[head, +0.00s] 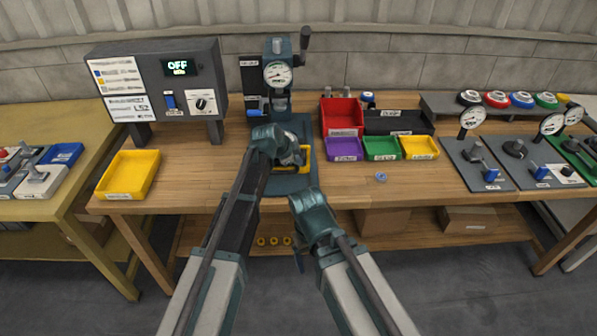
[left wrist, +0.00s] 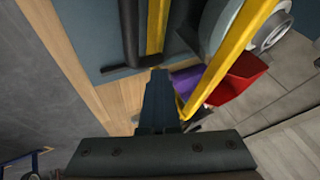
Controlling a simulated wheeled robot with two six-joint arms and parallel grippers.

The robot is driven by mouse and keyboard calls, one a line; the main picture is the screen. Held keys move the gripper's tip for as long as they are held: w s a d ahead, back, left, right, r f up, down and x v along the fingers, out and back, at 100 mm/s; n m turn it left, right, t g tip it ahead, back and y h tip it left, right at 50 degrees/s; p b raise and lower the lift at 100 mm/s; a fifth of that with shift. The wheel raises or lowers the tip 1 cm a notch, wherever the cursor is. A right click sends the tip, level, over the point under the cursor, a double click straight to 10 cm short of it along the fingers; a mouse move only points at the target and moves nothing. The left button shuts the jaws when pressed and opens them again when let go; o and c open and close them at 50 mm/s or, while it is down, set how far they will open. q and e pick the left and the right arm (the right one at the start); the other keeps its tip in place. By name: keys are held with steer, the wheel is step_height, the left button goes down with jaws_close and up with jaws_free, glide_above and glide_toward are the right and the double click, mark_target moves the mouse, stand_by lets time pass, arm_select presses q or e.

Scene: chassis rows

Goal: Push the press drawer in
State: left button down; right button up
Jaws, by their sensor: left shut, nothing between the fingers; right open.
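The press (head: 278,75), teal with a round dial and a side lever, stands at the back middle of the wooden bench. Its low front, with yellow parts (head: 303,168), is partly hidden by my left gripper (head: 292,158). I cannot clearly make out the drawer or how far out it sits. In the left wrist view the shut, empty left fingers (left wrist: 158,92) point toward yellow bars (left wrist: 235,50) and a dark bar on a blue-grey plate (left wrist: 85,30); contact cannot be told. My right gripper (head: 299,258) is low in front of the bench edge, open, its fingers barely visible.
A grey control box (head: 155,80) reading OFF and a yellow tray (head: 128,174) stand left of the press. Red (head: 342,112), purple (head: 343,149), green (head: 381,148) and yellow bins stand right. Gauge fixtures (head: 475,160) lie further right. Bench front right of the press is mostly clear.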

mark_target(296, 136)
arm_select(q)
steer(key=w, duration=1.3)
steer(key=shift+w, duration=0.4)
steer(key=shift+w+r, duration=0.1)
